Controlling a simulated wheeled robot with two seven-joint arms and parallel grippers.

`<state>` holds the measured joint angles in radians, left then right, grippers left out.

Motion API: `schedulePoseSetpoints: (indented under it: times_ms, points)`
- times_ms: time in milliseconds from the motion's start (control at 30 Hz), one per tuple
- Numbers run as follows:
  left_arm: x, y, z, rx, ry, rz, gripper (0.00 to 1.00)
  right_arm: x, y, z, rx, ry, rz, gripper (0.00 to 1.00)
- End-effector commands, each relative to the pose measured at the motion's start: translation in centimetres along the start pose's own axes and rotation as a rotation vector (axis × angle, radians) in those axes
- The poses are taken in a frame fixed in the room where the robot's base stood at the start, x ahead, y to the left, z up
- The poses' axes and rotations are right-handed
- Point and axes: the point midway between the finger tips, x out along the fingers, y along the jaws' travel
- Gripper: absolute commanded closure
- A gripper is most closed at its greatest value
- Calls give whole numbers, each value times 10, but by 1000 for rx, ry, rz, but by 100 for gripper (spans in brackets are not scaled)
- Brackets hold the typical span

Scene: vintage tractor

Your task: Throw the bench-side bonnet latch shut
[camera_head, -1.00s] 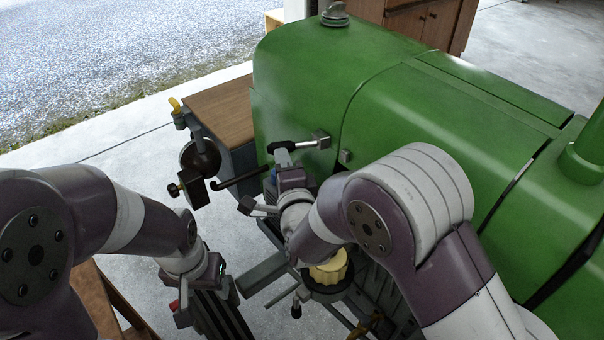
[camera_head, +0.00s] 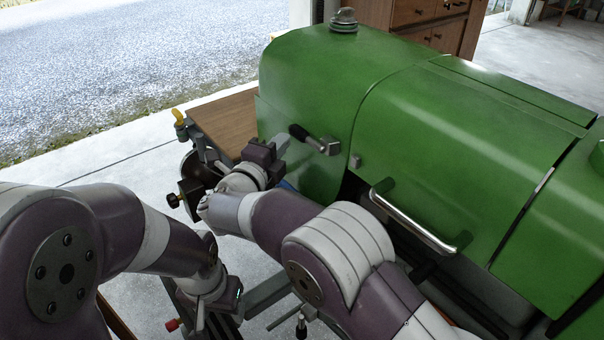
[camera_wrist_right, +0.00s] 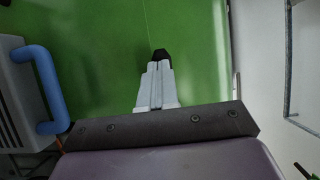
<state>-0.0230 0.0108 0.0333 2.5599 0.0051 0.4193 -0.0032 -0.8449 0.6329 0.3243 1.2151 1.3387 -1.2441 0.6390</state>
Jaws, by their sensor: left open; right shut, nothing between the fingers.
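The bonnet latch (camera_head: 320,140), a black grip on a grey block, sits on the side of the green bonnet (camera_head: 400,110) by the bench. Its grip slants up and left from the block. My right gripper (camera_head: 277,150) is left of and slightly below the latch, apart from the grip in this picture; its fingertips are hard to make out. In the right wrist view its shut, empty fingers (camera_wrist_right: 156,82) point at green panel. A small black shape at their tip is unclear. My left gripper (camera_head: 215,318) is low at the left, open, pointing down.
A wooden bench (camera_head: 228,122) stands behind the right gripper, with a dark clamp-like fixture (camera_head: 190,188) at its near side. A chrome handle (camera_head: 415,220) juts from the bonnet's side. A blue handle (camera_wrist_right: 47,90) shows close in the wrist view.

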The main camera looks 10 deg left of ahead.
Motion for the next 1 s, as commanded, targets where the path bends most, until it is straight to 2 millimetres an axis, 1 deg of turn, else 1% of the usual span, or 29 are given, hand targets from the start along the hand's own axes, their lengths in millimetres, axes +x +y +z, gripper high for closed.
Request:
schedulePoseSetpoints:
  times_ms: [100, 400, 1000]
  points:
    - [6, 0, 1, 0, 0, 0, 41, 6, 1, 1, 1, 0, -2, 100]
    - [12, 0, 1, 0, 0, 0, 41, 16, 0, 2, 0, -3, -2, 100]
    - [13, 0, 2, 0, 0, 0, 41, 18, -2, 2, 2, -2, -4, 100]
